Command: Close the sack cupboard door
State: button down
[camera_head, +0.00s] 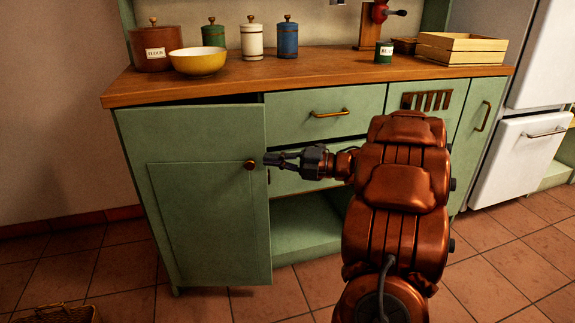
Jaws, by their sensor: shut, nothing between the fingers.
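The green cupboard door (205,215) at the left of the counter stands slightly ajar, with a dark gap along its top edge. Its round brass knob (250,165) is near its right edge. No label marks it as the sack cupboard. My gripper (268,159) is shut and empty, pointing left, with its fingertips at the door's right edge beside the knob. I cannot tell whether they touch the door. The cupboard's inside is hidden behind the door.
The wooden counter (330,72) carries canisters, a yellow bowl (198,61) and a crate (462,48). Drawers with a brass handle (330,113) and an open lower compartment (305,225) are right of the door. A basket (58,314) lies on the floor at lower left.

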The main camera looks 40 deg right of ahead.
aim_at(262, 151)
jog(key=w, duration=0.2)
jog(key=w+b, duration=0.1)
jog(key=w, duration=0.1)
jog(key=shift+w+a+f+b, duration=0.1)
jog(key=shift+a+b, duration=0.2)
jog(key=shift+a, duration=0.1)
jog(key=shift+w+d, duration=0.65)
jog(key=shift+w, duration=0.1)
